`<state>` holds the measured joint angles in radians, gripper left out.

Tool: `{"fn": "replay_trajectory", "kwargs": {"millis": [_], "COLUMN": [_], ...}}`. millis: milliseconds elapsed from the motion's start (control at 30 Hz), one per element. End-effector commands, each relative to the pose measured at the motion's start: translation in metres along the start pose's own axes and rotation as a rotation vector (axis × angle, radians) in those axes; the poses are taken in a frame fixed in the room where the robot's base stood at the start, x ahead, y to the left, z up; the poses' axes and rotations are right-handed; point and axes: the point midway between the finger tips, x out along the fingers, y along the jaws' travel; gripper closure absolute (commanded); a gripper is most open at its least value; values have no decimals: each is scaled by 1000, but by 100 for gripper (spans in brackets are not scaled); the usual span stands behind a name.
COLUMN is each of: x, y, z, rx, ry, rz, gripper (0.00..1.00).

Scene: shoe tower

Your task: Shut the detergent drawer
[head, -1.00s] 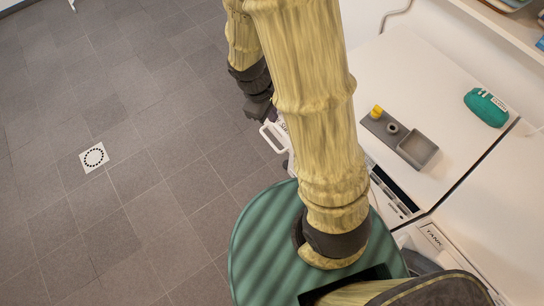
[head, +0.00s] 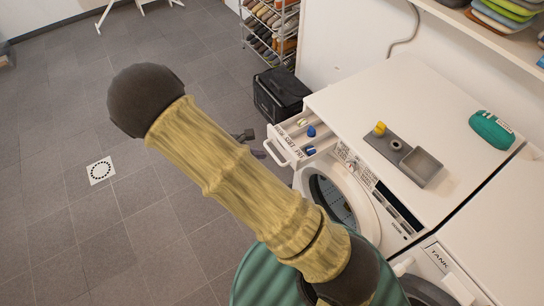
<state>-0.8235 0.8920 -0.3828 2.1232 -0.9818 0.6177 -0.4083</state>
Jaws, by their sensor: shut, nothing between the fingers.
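The detergent drawer (head: 293,147) is pulled out from the upper left of the white washing machine's front. Its white loop handle (head: 274,152) faces left, and blue pieces show inside it. My gripper (head: 253,143) is mostly hidden behind my own arm; only small dark parts show just left of the drawer handle. It is shut and holds nothing. A narrow gap seems to lie between it and the handle, but I cannot tell the depth. The washing machine (head: 345,100) has its round door (head: 335,203) below the drawer.
A grey tray (head: 420,166) with a yellow item and a teal case (head: 491,129) lie on the machine tops. A black bin (head: 280,95) and a shoe rack (head: 270,30) stand behind the drawer.

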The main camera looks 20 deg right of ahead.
Motion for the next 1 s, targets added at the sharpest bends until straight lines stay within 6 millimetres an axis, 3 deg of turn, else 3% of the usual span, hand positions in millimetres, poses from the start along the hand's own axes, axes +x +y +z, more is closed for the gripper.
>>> {"fn": "replay_trajectory", "kwargs": {"millis": [167,633,1000], "x": [16,91,102], "y": [-1,-2,-2], "z": [2,2,3], "rx": [1,5,7], "ry": [-3,-2,0], "rz": [-6,-8,-7], "gripper": [100,100,100]}}
